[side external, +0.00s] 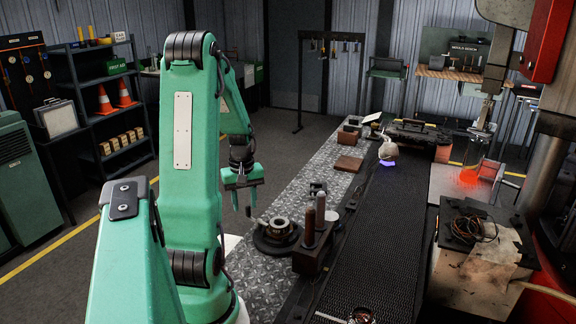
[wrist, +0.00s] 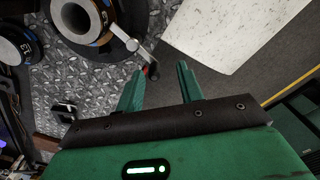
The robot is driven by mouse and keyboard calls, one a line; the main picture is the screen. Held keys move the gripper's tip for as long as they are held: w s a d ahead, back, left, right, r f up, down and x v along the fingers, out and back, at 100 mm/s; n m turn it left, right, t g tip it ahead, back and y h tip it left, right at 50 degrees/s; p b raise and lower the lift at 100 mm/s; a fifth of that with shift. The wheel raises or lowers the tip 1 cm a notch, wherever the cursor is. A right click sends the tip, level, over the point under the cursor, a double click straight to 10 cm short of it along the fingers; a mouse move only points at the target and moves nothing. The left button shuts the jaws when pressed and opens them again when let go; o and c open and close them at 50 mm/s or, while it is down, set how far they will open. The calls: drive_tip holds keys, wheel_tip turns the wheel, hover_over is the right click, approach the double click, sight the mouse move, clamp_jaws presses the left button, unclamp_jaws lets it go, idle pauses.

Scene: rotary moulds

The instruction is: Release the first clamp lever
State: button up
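A clamp lever (wrist: 142,56) shows in the wrist view as a pale metal arm with a dark and red end. It lies beside a round ring-shaped mould (wrist: 92,38). In the side view my gripper (side external: 243,200) hangs above and left of the mould.
A dark block with upright cylinders (side external: 313,248) stands right of the mould. A dark conveyor (side external: 375,225) runs beyond it. A pale sheet (wrist: 235,35) lies at the wrist view's upper right.

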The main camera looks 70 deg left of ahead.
drive_tip(key=w+d+r+m+y, duration=0.1)
drive_tip(key=w+d+r+m, duration=0.3)
drive_tip(key=w+d+r, duration=0.4)
drive_tip(key=d+r+m+t, duration=0.2)
drive_tip(key=d+r+m, duration=0.2)
drive_tip(key=d, duration=0.4)
drive_tip(key=d+r+m+t, duration=0.2)
drive_tip(key=d+r+m, duration=0.2)
drive_tip(key=d, duration=0.4)
drive_tip(key=shift+w+d+m, duration=0.35)
drive_tip(key=shift+m, duration=0.35)
drive_tip(key=shift+a, duration=0.1)
drive_tip(key=s+a+f+n+g, duration=0.1)
drive_tip(key=s+a+f+n, duration=0.1)
drive_tip(key=a, duration=0.6)
drive_tip(key=s+a+f+n+g, duration=0.1)
drive_tip(key=s+a+f+n, duration=0.1)
drive_tip(key=a+f, duration=0.3)
drive_tip(key=s+a+f+n+g+h, duration=0.1)
drive_tip(key=s+a+f+n+g, duration=0.1)
drive_tip(key=a, duration=1)
drive_tip(key=shift+s+a+f+n, duration=0.15)
drive_tip(key=shift+s+f+n, duration=0.25)
drive_tip(key=shift+s+f, duration=0.65)
drive_tip(key=shift+w+f, duration=0.1)
drive_tip(key=shift+w, duration=0.1)
